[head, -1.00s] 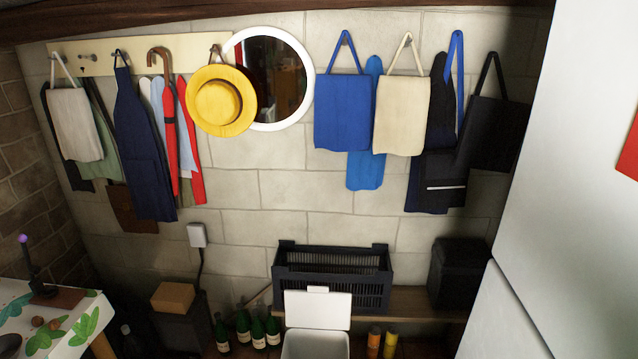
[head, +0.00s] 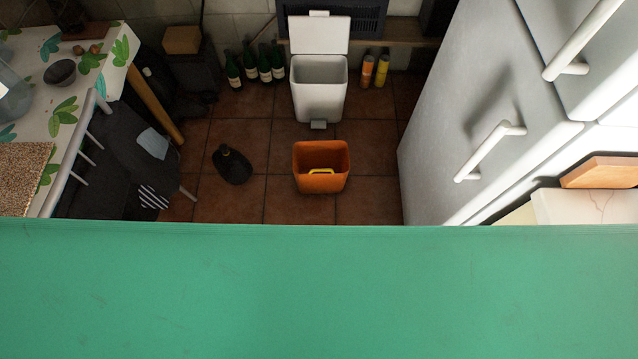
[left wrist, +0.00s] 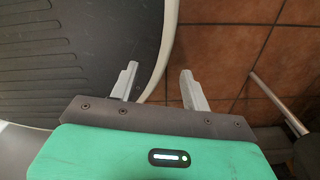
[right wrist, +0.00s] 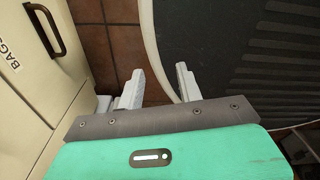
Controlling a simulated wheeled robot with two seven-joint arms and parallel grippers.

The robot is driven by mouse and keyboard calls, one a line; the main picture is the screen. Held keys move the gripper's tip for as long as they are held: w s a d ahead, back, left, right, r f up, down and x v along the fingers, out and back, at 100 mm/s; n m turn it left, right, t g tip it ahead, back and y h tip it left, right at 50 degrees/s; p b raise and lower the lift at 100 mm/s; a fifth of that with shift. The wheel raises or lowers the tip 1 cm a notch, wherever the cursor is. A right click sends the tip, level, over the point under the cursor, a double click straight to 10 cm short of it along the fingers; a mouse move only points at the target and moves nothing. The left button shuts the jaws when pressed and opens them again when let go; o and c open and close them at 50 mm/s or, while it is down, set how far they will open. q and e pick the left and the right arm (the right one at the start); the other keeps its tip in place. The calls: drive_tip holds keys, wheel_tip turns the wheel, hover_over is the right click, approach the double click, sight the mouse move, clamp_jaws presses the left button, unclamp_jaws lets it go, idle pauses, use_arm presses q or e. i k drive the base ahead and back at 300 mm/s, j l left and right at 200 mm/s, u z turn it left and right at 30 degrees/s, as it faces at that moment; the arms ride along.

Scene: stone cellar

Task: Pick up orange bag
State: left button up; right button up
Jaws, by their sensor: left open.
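An orange, open-topped bag (head: 322,154) with a yellow handle stands upright on the tiled floor in the head view, just in front of a white bin with its lid up. My left gripper (left wrist: 158,88) is open and empty in the left wrist view, its two fingers apart above the floor and the edge of a dark ribbed surface. My right gripper (right wrist: 158,86) is open and empty in the right wrist view. Neither gripper shows in the head view, and the bag is in neither wrist view.
The white bin (head: 319,88) stands behind the bag, with green bottles (head: 256,66) beside it. A dark round object (head: 232,165) lies left of the bag. A chair (head: 110,165) and table (head: 45,85) stand left; a white fridge (head: 480,110) stands right.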

sight(319, 166)
drive_tip(key=z, duration=1.3)
drive_tip(key=k+j+z, duration=0.1)
drive_tip(key=j, duration=0.3)
drive_tip(key=k+j+z, duration=0.15)
drive_tip(key=j, duration=0.3)
drive_tip(key=k+j+z, duration=0.1)
drive_tip(key=k+j, duration=0.15)
drive_tip(key=j, duration=0.1)
